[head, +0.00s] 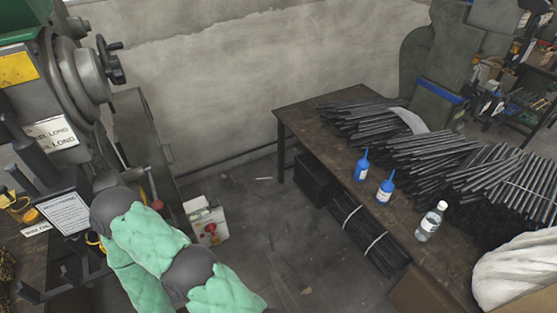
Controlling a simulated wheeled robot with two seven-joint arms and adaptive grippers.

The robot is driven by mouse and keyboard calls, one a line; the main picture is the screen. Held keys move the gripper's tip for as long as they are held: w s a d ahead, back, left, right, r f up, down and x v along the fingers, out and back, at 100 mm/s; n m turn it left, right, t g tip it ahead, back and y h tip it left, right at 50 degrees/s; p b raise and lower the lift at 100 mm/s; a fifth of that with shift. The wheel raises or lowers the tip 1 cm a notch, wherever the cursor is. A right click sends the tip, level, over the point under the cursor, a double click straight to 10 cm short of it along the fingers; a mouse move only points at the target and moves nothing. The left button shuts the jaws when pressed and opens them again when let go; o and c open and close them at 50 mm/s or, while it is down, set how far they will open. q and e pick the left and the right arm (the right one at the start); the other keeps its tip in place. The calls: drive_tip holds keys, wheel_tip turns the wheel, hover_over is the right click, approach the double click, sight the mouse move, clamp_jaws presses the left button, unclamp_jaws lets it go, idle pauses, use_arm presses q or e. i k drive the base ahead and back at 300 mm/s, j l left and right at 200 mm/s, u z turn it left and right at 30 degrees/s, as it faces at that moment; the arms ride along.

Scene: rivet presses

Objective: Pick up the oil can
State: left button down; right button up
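Two small blue-and-white bottles with pointed blue nozzles stand upright near the front edge of the dark table in the head view. One blue bottle (361,170) is further left and back, and the other blue bottle (385,191) is nearer. They may be oil cans, but their labels are too small to read. A small yellow item (18,206) lies on the bench at the far left, and I cannot tell what it is. My green-padded arm crosses the lower left, apart from the blue bottles. Neither gripper is in view.
The table (300,108) carries several bundles of dark rods (430,150) behind the bottles. A clear water bottle (430,222) stands to their right, near a white sack (520,270). A grey machine (75,70) stands at left. A white carton (207,222) sits on the floor.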

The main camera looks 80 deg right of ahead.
sight(386, 188)
drive_tip(key=j+z, duration=0.15)
drive_tip(key=z, duration=3.5)
drive_tip(key=u, duration=2.8)
drive_tip(key=z, duration=2.8)
drive_tip(key=i+l, duration=0.05)
